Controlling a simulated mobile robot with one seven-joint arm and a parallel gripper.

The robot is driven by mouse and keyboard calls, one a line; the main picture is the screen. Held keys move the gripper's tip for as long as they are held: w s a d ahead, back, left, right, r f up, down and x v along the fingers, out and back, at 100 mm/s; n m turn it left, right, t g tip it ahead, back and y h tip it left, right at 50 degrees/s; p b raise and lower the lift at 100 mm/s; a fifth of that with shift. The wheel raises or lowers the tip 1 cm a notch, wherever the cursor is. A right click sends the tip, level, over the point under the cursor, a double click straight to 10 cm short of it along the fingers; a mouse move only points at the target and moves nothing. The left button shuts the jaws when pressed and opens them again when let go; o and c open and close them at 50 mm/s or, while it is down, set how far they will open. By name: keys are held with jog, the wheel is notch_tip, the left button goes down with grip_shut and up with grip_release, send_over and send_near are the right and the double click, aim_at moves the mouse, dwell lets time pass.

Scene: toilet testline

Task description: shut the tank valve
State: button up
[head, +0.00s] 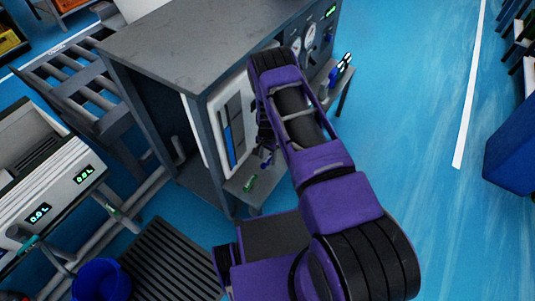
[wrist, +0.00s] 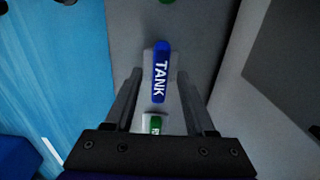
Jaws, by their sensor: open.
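The tank valve handle (wrist: 160,72) is a blue lever marked TANK on a grey panel in the wrist view. It lies lengthwise along the view, its far end rounded. My gripper (wrist: 159,84) is open, with one dark finger on each side of the lever. I cannot tell whether either finger touches it. In the head view my gripper (head: 266,140) is at the front of the grey test bench, partly covered by my purple arm. The tank lever cannot be made out clearly there.
A green-and-white piece (wrist: 155,125) shows between the finger bases. In the head view a green handle (head: 250,183) sits on the bench's (head: 190,35) low ledge. Gauges (head: 310,37) are on its panel. A blue bucket (head: 100,280) stands lower left.

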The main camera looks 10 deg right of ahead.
aim_at(267, 159)
notch_tip(267, 159, up, 17)
jog(key=p, duration=0.2)
jog(key=shift+r+p, duration=0.2)
jog(key=shift+p, duration=0.1)
dwell(0.4)
